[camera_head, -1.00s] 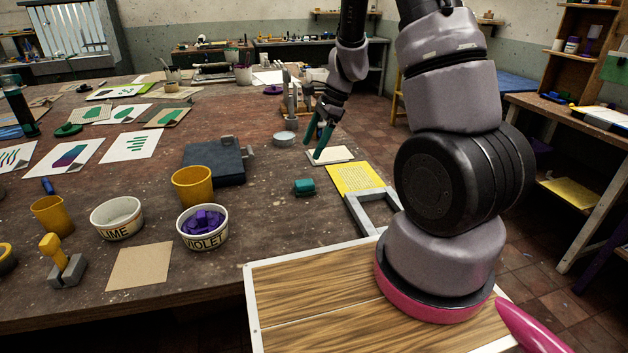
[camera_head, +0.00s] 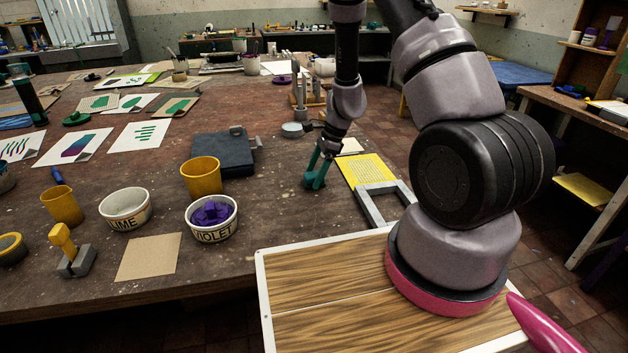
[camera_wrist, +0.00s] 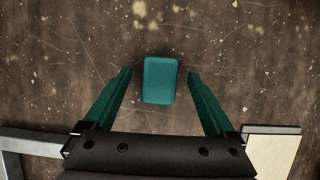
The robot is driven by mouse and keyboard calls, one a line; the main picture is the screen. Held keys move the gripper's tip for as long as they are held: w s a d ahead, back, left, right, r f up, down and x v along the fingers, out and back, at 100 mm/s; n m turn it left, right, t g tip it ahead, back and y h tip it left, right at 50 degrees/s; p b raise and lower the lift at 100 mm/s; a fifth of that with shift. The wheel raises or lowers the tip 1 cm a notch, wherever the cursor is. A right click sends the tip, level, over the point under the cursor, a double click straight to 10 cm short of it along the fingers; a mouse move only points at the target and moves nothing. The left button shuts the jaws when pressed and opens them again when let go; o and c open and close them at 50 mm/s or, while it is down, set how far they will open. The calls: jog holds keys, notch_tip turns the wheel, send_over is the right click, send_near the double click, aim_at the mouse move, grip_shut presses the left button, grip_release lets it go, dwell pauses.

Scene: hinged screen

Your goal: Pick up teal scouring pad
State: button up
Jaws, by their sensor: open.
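The teal scouring pad (camera_wrist: 160,80) lies flat on the brown worktable. In the wrist view it sits between the tips of my gripper (camera_wrist: 160,78), roughly centred, with a gap on each side. The teal fingers are spread open and hold nothing. I cannot tell the exact height left between fingertips and table.
A grey metal frame (camera_head: 374,207) and a yellow sheet (camera_head: 367,169) lie right of my gripper. The table between bowl and gripper is clear.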

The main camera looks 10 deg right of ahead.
aim_at(314, 174)
jog(key=shift+a+f, duration=0.15)
jog(key=shift+f, duration=0.25)
grip_shut()
notch_tip(314, 174, up, 10)
jog(key=shift+r, duration=0.1)
jog(key=c, duration=0.7)
grip_release()
jog(key=c, duration=0.6)
